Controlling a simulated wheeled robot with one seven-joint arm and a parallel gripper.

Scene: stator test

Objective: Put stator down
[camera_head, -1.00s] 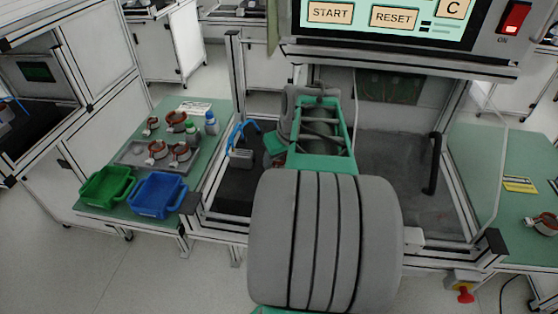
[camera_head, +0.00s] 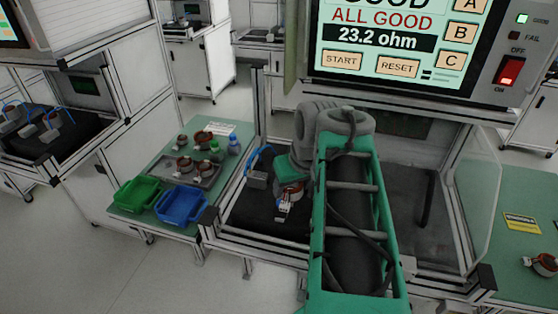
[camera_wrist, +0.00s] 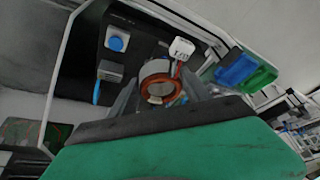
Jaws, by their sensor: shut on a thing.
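My gripper (camera_wrist: 160,98) is shut on a stator (camera_wrist: 157,82), a copper-coloured ring with a pale rim and a white connector (camera_wrist: 181,48) on short wires. In the head view the stator (camera_head: 291,190) hangs at the end of my arm over the black mat (camera_head: 246,207) of the test bench, left of the arm. Whether it touches the mat is unclear. My arm hides most of the gripper there. The tester screen (camera_head: 388,38) reads "ALL GOOD" and 23.2 ohm.
A grey block with a blue cable (camera_head: 258,180) stands on the mat left of the stator. A blue button box (camera_wrist: 117,40) shows in the wrist view. The left green table holds a green bin (camera_head: 144,193), a blue bin (camera_head: 181,206) and a tray (camera_head: 203,178) with stators.

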